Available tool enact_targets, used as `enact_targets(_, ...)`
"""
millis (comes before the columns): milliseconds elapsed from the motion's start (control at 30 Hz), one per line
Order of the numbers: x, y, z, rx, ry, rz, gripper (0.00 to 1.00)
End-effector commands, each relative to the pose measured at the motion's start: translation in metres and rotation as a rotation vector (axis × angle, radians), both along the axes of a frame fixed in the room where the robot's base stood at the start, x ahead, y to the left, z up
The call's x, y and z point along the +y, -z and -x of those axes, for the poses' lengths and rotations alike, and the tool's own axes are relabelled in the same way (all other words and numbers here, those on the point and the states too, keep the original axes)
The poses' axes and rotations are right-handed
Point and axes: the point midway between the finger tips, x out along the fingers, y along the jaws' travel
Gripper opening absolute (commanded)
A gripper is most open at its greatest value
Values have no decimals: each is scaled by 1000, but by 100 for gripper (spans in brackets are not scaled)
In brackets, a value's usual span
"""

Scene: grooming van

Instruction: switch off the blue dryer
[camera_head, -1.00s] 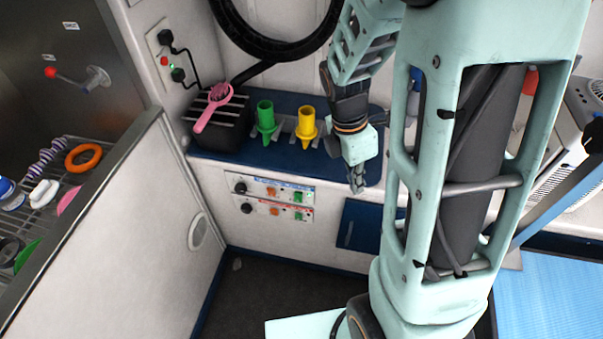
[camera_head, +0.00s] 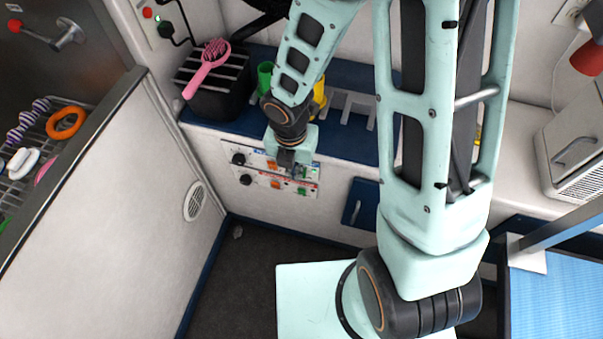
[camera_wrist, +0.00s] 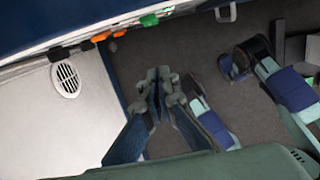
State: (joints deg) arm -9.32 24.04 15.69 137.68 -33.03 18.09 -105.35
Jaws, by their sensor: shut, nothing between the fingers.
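The control panel (camera_head: 226,162) on the white wall has two rows, the upper with a blue label and the lower with a red label. The upper row shows a black knob (camera_head: 238,159) and an orange switch (camera_head: 272,165); its right end is hidden behind my gripper. The lower row has a black knob (camera_head: 246,180), an orange switch (camera_head: 276,184) and a green switch (camera_head: 302,191). My gripper (camera_head: 290,170) is shut and empty, in front of the panel's right half; contact cannot be told. In the wrist view, the shut fingers (camera_wrist: 158,82) point toward the panel's side, below a green switch (camera_wrist: 149,20).
A blue shelf (camera_head: 350,142) overhangs the panel, carrying a black slotted box (camera_head: 215,100) with a pink brush (camera_head: 207,68), plus green (camera_head: 265,76) and yellow (camera_head: 319,98) nozzles. A partition (camera_head: 110,165) stands left. A blue-topped table (camera_head: 555,290) is right. Dark floor lies below.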

Motion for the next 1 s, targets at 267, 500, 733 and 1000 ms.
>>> enact_targets(267,-1,23,-1,3,1,2,0)
enact_targets(500,-2,75,-5,5,0,4,0)
enact_targets(733,-8,101,-21,-2,8,1,0)
enact_targets(1000,-17,105,-44,0,5,1,0)
